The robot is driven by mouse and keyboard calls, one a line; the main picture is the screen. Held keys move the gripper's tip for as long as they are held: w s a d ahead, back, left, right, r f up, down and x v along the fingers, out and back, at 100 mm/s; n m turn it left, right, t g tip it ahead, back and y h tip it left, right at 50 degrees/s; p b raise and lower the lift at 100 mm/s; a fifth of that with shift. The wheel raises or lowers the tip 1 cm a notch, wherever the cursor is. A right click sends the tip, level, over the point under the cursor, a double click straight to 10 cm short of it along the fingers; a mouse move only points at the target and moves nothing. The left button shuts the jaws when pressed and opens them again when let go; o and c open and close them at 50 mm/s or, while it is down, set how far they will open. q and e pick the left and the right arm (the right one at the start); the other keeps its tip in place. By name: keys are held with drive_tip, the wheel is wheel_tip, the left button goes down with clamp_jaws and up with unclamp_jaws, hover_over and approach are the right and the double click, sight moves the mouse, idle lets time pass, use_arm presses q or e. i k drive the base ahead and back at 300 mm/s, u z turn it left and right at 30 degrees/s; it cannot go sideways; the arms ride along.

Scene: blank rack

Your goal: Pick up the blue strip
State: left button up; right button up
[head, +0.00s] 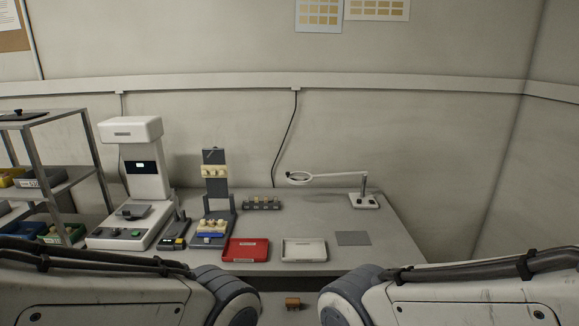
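A small blue strip (210,235) lies low at the front of a dark grey stand (216,182) on the left half of the table. Several cream knob-like pieces sit just above and behind the strip, and more sit in a row higher on the stand. The strip is small in the picture, so I cannot tell exactly how it is seated. Both my arms cross the bottom of the head view, one from each side. Neither gripper shows.
A red tray (228,257) is right of the strip and a white tray (285,257) beyond it. A white machine (151,178) stands left. A grey block (250,206), a magnifier lamp (364,200) and a flat grey pad (353,238) are on the table (395,245). Shelves stand far left.

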sight(207, 240)
drive_tip(key=u, duration=0.1)
drive_tip(key=k, duration=0.5)
drive_tip(key=u, duration=0.7)
drive_tip(key=i, duration=1.2)
drive_tip(key=z, duration=0.05)
